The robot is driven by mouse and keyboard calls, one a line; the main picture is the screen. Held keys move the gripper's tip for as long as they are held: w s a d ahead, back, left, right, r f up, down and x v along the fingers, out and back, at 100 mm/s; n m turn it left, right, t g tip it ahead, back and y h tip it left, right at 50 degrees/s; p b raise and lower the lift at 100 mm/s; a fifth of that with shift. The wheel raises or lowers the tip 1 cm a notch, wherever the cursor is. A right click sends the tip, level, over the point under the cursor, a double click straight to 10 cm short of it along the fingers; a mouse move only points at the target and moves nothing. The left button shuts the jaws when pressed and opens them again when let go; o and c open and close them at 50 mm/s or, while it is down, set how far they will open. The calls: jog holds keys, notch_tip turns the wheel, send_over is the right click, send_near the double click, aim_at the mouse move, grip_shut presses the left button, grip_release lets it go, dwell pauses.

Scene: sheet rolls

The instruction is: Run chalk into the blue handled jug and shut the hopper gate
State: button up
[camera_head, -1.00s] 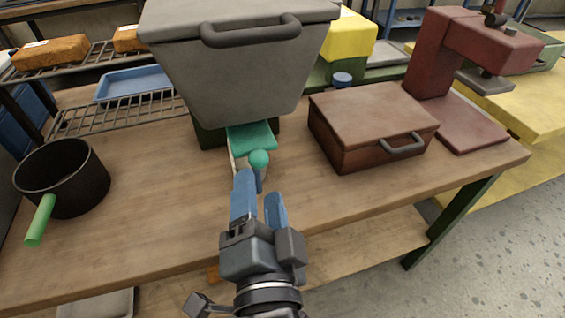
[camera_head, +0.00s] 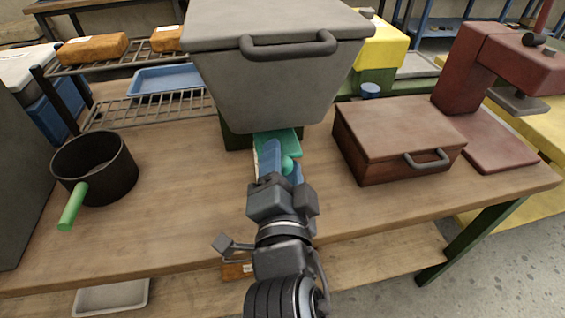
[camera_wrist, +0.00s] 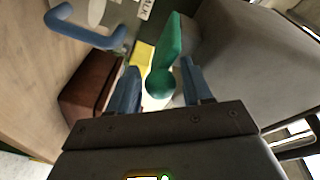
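The grey hopper (camera_head: 270,85) stands at the back of the bench, with a green gate plate (camera_head: 285,138) and round green knob (camera_head: 288,164) projecting from its lower front. My gripper (camera_head: 280,162) is at the knob. In the wrist view, the knob (camera_wrist: 160,83) lies between the open blue fingers (camera_wrist: 160,75), with gaps on both sides. A bent blue handle (camera_wrist: 88,32) shows at upper left, beside a pale rounded shape and a partly readable label. The jug's body and any chalk in it are largely hidden; I cannot see chalk running.
A black pot (camera_head: 95,170) with a green handle stands at left. A brown box (camera_head: 400,135) with a grey handle sits right of the hopper, near a dark red press (camera_head: 490,80). A wire rack (camera_head: 150,108) holds a blue tray (camera_head: 165,78).

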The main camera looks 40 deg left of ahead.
grip_shut()
jog(key=shift+f, duration=0.1)
dwell(0.3)
jog(key=shift+w+a+f+b, duration=0.15)
jog(key=shift+w+a+b, duration=0.25)
jog(key=shift+b, duration=0.45)
jog(key=shift+w+a, duration=0.15)
jog(key=shift+a, duration=0.1)
jog(key=shift+o, duration=1)
grip_release()
jog(key=shift+r, duration=0.2)
jog(key=shift+d, duration=0.1)
jog(key=b+v, duration=0.1)
jog(key=v, duration=0.6)
jog(key=shift+s+d, duration=0.2)
jog(key=shift+s, duration=0.1)
